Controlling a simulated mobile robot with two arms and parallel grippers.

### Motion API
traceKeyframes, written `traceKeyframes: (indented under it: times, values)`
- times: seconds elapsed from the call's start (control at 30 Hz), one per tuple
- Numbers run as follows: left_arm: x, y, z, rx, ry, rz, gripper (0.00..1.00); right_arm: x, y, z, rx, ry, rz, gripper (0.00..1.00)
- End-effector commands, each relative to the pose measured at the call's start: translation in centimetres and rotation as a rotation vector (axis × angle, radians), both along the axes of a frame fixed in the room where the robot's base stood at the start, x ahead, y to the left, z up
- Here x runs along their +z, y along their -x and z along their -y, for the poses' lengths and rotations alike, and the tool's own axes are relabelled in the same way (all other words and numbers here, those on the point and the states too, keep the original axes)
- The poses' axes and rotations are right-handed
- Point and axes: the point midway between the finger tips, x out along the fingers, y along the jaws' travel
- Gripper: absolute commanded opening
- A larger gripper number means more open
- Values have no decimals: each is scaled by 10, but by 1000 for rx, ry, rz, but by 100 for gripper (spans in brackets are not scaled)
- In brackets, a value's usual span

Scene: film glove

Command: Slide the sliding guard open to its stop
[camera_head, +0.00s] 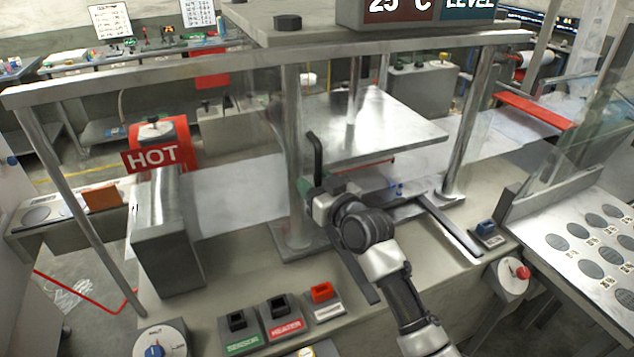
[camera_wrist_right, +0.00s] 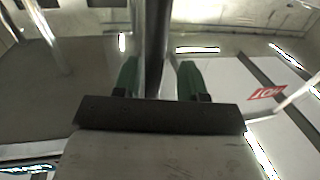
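The sliding guard seems to be a clear panel at the front of the press; its outline is hard to make out. A black bar handle (camera_head: 316,150) with a bent top stands up near the front steel column. My right gripper (camera_head: 305,190) is at this handle's lower end, and the arm hides part of the area behind. In the right wrist view, its two green fingertips (camera_wrist_right: 158,80) are apart. A shiny upright bar (camera_wrist_right: 152,45) shows between them, with narrow gaps on both sides; I cannot tell whether it is the handle or a column. My left gripper is not in view.
A steel press plate (camera_head: 375,125) hangs behind my right gripper. Sensor and heater switches (camera_head: 283,318) sit on the front ledge. A slanted clear panel (camera_head: 575,130) stands at the right.

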Motion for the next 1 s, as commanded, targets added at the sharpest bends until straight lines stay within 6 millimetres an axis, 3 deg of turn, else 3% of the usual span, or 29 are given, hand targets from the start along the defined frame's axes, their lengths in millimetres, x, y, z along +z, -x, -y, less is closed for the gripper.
traceKeyframes:
  times: [0.37, 0.8, 1.0]
  values:
    - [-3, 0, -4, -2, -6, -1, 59, 0, 6, 5, -2, 1, 3, 42]
    - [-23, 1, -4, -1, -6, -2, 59, -2, 69, 42, -2, 3, 2, 42]
    - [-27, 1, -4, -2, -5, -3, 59, -1, 88, 53, -1, 3, 2, 42]
